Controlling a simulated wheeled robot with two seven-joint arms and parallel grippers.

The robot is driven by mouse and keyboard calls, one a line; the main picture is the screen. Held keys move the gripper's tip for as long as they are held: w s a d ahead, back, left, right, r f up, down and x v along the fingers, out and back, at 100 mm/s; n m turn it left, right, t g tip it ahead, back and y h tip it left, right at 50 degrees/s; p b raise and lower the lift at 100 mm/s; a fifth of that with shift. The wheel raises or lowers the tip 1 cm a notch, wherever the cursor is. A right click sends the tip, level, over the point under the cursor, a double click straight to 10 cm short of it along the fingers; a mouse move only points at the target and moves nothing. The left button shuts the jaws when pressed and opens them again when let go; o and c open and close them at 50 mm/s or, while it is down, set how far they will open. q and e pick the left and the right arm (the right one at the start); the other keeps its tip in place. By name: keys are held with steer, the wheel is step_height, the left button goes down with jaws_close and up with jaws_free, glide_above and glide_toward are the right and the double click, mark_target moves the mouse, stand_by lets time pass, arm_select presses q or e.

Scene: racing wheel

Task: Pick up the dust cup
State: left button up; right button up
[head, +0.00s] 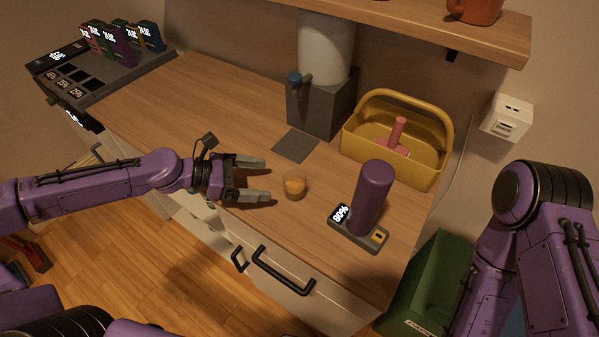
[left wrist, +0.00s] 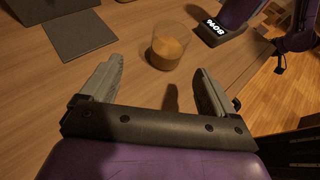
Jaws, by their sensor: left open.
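The dust cup (head: 294,187) is a small clear cup with orange-brown contents. It stands upright on the wooden counter in the head view. In the left wrist view the cup (left wrist: 167,50) is just beyond the fingertips, roughly between their lines. My left gripper (head: 260,182) is open and empty, low over the counter, with its fingers pointing right at the cup. Its two fingers also show in the left wrist view (left wrist: 160,80). The cup is apart from both fingers. My right arm shows at the right edge of the head view, but its gripper is not visible.
A purple handheld vacuum (head: 372,198) stands on a dock reading 80% to the right of the cup. A yellow caddy (head: 436,172), a grey dispenser (head: 318,108) and a dark mat (head: 296,146) are behind. A green bin (head: 430,275) stands beside the counter.

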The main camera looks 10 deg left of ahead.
mark_target(295, 186)
arm_select(q)
steer(key=x, duration=0.3)
steer(key=b+x, duration=0.1)
steer(key=x, duration=0.2)
steer(key=s+x, duration=0.1)
steer(key=x, duration=0.2)
steer(key=shift+w+d+f+b, duration=0.1)
steer(key=shift+d+f+b, duration=0.1)
steer(key=shift+d+b, duration=0.25)
steer(key=c, duration=1.2)
steer(key=shift+o, duration=0.2)
steer(key=shift+r, duration=0.1)
